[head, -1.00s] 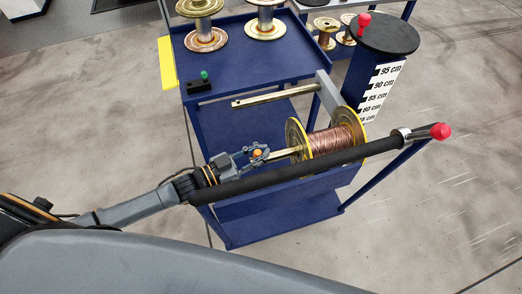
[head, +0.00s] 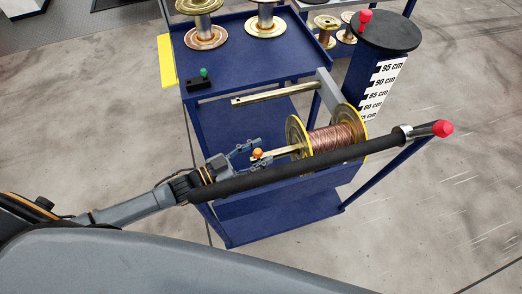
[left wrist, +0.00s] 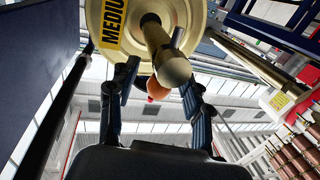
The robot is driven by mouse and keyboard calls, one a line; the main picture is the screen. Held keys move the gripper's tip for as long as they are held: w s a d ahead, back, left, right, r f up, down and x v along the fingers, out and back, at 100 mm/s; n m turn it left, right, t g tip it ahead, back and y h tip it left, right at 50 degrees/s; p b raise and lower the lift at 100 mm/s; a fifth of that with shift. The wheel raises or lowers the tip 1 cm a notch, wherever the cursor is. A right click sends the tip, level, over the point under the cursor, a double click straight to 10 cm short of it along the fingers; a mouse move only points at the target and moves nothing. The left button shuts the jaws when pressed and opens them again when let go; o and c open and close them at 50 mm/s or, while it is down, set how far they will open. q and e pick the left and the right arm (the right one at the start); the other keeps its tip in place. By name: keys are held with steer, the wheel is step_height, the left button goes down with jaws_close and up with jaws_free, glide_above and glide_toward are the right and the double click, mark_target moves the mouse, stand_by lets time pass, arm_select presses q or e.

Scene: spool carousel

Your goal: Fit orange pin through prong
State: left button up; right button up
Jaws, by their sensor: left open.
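The orange pin (head: 257,153) shows as a small orange knob at the near end of the brass prong (head: 286,150). In the left wrist view, the orange knob (left wrist: 157,88) is beside the prong's rounded tip (left wrist: 174,68). Its shaft is hidden, so I cannot tell how deep it sits. The prong carries a spool of copper wire (head: 333,140) with yellow-rimmed flanges. My left gripper (head: 257,149) is open, its fingers spread on either side of the knob and prong tip, apparently apart from the knob. My right gripper is out of view.
A black padded handle bar (head: 300,172) with a red end crosses just in front of my left gripper. A second, empty prong (head: 270,95) lies behind. The blue cart (head: 250,50) holds spools on top. A round black-topped post (head: 385,33) stands at right.

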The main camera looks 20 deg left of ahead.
arm_select(q)
steer(key=v, duration=1.1)
